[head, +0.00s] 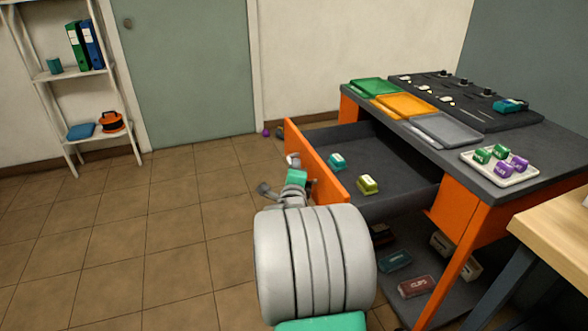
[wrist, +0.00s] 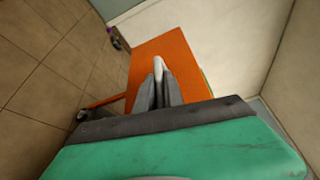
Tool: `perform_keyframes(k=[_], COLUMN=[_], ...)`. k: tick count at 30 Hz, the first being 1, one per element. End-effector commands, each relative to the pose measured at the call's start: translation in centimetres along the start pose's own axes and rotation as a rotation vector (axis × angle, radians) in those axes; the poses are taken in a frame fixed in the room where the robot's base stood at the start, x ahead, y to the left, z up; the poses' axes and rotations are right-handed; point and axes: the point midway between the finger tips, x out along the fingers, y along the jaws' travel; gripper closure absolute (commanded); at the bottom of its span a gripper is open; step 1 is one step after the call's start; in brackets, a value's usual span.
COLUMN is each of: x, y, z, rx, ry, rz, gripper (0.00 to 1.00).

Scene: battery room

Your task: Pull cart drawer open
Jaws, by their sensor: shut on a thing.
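The cart (head: 483,196) is orange with a dark grey top. Its drawer (head: 395,205) stands well out of the cart, with its orange front panel (head: 325,181) facing left. A teal block (head: 337,161) and a yellow-green block (head: 368,184) lie inside it. A pale handle (head: 293,160) is on the drawer front; it also shows in the wrist view (wrist: 158,66) between my fingertips. My gripper (wrist: 160,84) is shut on this handle. In the head view my arm hides the lower near part of the drawer front.
Green, orange and grey trays (head: 450,128) and a white tray (head: 505,178) with several batteries stand on the cart top. Bins lie on the cart's lower shelf (head: 455,289). A wooden table (head: 560,228) is at right. The tiled floor (head: 150,230) at left is clear.

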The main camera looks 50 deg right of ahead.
Motion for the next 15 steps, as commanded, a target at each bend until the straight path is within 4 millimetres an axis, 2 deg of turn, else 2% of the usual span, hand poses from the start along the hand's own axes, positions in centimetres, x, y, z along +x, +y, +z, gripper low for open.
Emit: perform_keyframes(k=[5,6,13,15], x=[0.0,0.0,0.01,0.02], y=[0.05,0.06,0.03,0.02], z=[0.12,0.14,0.13,0.11], rx=[0.0,0.0,0.0,0.0], ry=[-0.002,-0.003,-0.003,-0.002], rz=[0.001,0.001,0.001,0.001], gripper=[1.0,0.86,0.67,0.66])
